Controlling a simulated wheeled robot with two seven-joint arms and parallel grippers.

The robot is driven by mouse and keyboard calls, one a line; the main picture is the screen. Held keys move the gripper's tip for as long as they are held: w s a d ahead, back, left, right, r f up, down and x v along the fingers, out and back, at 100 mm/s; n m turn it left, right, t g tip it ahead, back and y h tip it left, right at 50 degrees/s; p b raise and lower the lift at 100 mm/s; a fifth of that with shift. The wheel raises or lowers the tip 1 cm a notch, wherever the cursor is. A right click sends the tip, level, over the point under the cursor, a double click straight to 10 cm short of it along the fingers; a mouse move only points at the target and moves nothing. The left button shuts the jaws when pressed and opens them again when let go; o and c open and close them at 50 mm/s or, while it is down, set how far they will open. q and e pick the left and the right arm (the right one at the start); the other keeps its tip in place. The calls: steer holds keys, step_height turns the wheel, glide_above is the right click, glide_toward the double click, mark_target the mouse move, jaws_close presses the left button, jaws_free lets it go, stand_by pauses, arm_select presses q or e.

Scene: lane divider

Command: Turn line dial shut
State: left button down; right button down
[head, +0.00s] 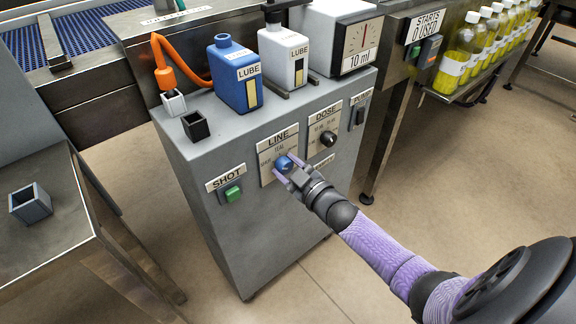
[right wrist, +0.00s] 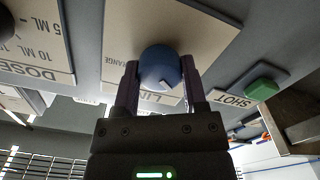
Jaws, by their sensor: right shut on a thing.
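The blue line dial (head: 284,164) sits on its pale LINE plate (head: 266,152) on the front of the grey cabinet. In the right wrist view the dial (right wrist: 160,66) lies between the two fingers, with a small white mark on its face. My right gripper (head: 289,169) is shut on the dial, one finger on each side; it also shows in the right wrist view (right wrist: 158,85). The lettering on the plate is partly hidden by the gripper and too small to read fully. My left gripper is not in view.
A green SHOT button (head: 232,194) is left of the dial and a black DOSE knob (head: 328,138) right of it. A blue bottle (head: 237,78) and a white bottle (head: 284,58) stand on the grey cabinet (head: 180,150). Clear floor lies in front.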

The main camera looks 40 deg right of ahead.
steer(key=shift+n, duration=0.5)
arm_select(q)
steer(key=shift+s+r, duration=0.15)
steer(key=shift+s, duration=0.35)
arm_select(e)
steer(key=shift+f, duration=0.1)
steer(key=shift+c, duration=0.7)
jaws_free()
steer(key=shift+s, duration=0.2)
arm_select(q)
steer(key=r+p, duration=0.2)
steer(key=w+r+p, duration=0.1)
steer(key=p, duration=0.1)
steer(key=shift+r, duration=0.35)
arm_select(e)
steer(key=s, duration=0.9)
steer(key=shift+s+d, duration=0.25)
steer(key=shift+d, duration=0.1)
